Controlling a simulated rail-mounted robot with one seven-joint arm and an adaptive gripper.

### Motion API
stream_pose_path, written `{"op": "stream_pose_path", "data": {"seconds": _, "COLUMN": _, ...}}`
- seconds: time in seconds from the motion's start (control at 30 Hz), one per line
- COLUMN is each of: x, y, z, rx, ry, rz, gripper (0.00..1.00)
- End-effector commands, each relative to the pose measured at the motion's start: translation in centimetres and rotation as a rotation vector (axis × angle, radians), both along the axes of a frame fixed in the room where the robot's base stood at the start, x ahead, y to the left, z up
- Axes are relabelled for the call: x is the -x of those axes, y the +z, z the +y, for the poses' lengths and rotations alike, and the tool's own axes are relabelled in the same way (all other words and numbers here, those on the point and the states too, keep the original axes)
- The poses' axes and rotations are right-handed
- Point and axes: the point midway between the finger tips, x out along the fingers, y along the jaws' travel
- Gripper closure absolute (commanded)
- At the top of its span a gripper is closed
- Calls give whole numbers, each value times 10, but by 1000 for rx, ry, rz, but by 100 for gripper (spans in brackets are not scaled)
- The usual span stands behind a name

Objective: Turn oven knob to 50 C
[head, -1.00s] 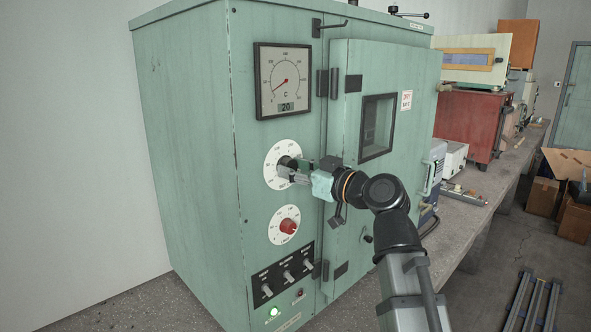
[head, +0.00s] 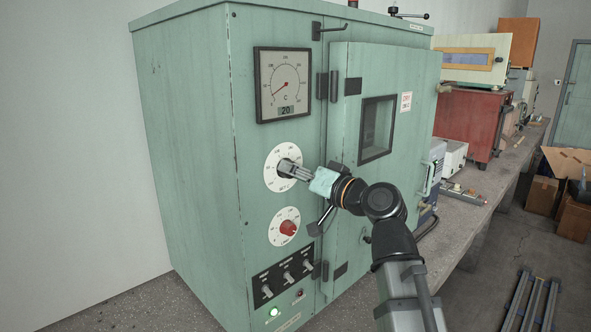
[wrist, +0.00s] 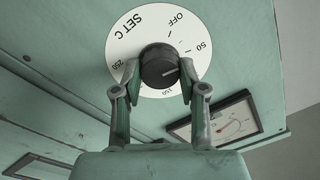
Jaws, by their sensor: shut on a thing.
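The white SET C dial (head: 272,172) is on the green oven's front panel, below the gauge. My gripper (wrist: 160,80) is shut on the knob, one finger on each side.
The gauge (head: 284,82) above has a red needle at its low end and a display reading 20. A second dial with a red knob (head: 288,228) sits below. Several switches (head: 286,275) are lower. The oven door (head: 400,120) and handle are to the right.

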Motion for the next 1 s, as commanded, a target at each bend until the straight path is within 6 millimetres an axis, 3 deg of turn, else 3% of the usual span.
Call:
{"op": "stream_pose_path", "data": {"seconds": 0.67, "x": -1, "y": 2, "z": 0, "rx": -51, "ry": -2, "rz": 45, "gripper": 93}}
{"op": "stream_pose_path", "data": {"seconds": 0.7, "x": -1, "y": 2, "z": 0, "rx": -50, "ry": -1, "rz": 45, "gripper": 44}}
{"op": "stream_pose_path", "data": {"seconds": 0.73, "x": -1, "y": 2, "z": 0, "rx": -50, "ry": -1, "rz": 45, "gripper": 34}}
{"op": "stream_pose_path", "data": {"seconds": 1.0, "x": -1, "y": 1, "z": 0, "rx": -48, "ry": 0, "rz": 45, "gripper": 33}}
